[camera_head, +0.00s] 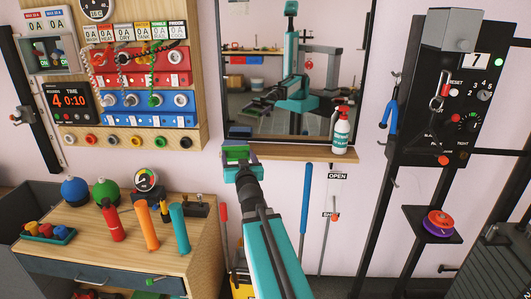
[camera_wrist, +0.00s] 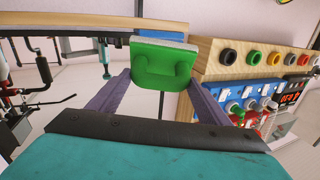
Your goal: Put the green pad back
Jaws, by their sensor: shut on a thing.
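The green pad (camera_head: 238,152) is at my gripper's tip in the head view, in front of the left end of the wooden ledge (camera_head: 290,151) below the mirror (camera_head: 262,60). In the wrist view the green pad (camera_wrist: 163,72) shows a rounded green handle and a pale layer along its top edge. My gripper (camera_head: 240,162) is shut on it, with purple fingers on its two sides in the wrist view. I cannot tell whether the pad touches the ledge or the mirror.
A spray bottle (camera_head: 341,132) stands on the ledge's right end. The wooden panel (camera_head: 140,142) with gauges and knobs is close on the left. Below it is a cabinet (camera_head: 200,245) with bottles. A dark rack (camera_head: 440,110) stands at right.

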